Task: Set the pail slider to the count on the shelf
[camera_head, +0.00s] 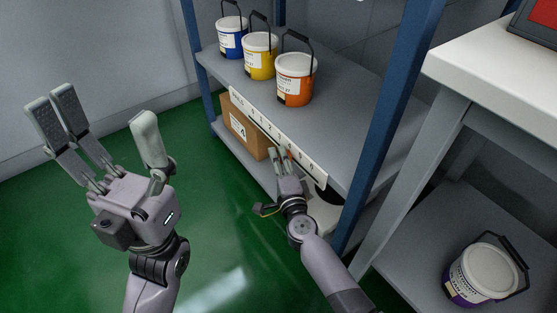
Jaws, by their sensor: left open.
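Three pails stand in a row on the shelf (346,129): a blue pail (231,40), a yellow pail (260,57) and an orange pail (293,82). A white strip with printed numbers (262,124) runs along the shelf's front edge. The slider cannot be made out; part of the strip is near or behind my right gripper. My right gripper (283,157) has its fingertips at the strip's lower edge; whether they touch it or grip anything is unclear. My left gripper (105,122) is open and empty, well left of the shelf, over the green floor.
A cardboard box (239,128) sits on the lower shelf. A white object (326,217) is partly hidden behind my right arm. A blue upright (392,110) stands right of the strip. At right, a white table (490,60) has a purple-and-white pail (483,273) on its lower shelf.

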